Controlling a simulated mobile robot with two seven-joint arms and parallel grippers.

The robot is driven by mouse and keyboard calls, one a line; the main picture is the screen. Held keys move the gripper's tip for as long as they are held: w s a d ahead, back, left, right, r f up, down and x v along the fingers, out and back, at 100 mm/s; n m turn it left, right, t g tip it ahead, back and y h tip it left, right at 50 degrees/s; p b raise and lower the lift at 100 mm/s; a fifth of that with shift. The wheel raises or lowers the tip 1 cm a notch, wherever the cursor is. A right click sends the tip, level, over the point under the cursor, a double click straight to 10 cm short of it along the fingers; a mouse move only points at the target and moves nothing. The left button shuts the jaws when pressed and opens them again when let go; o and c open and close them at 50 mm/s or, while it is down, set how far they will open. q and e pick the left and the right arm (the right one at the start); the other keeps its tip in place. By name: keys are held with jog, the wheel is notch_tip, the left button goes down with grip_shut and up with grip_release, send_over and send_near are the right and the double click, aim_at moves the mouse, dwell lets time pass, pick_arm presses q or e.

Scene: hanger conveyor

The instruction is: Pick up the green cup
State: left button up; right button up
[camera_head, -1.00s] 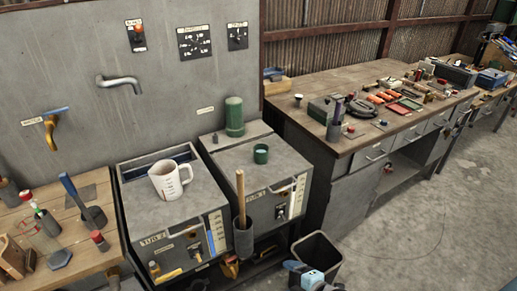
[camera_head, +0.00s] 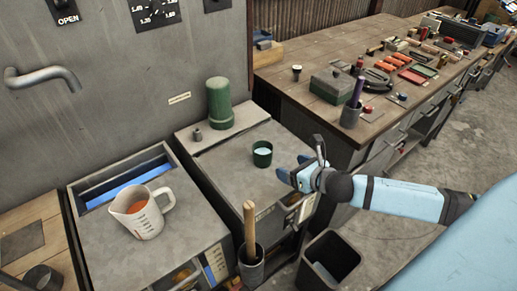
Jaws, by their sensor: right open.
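The green cup (camera_head: 262,154) is small and dark green with a pale inside. It stands upright on the grey top of the right-hand tub unit (camera_head: 218,172). My right gripper (camera_head: 289,178) is open and empty, just to the right of the cup and a little nearer to me, apart from it. Its arm comes in from the right. My left gripper is not in view.
A taller green canister (camera_head: 220,104) and a small grey piece (camera_head: 197,135) stand behind the cup. A white measuring jug (camera_head: 142,213) with orange contents stands on the left unit. A wooden handle (camera_head: 249,228) rises in front. A dark bin (camera_head: 328,262) is below my gripper.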

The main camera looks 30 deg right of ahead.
aim_at(269, 160)
jog(key=x, duration=0.8)
jog(key=shift+r, duration=0.1)
jog(key=x, duration=0.5)
jog(key=shift+a+f+p, duration=0.1)
jog(key=shift+f+p, duration=0.2)
jog(key=shift+p, duration=0.05)
jog(key=c, duration=0.7)
jog(key=shift+r, duration=0.1)
jog(key=shift+c, duration=0.2)
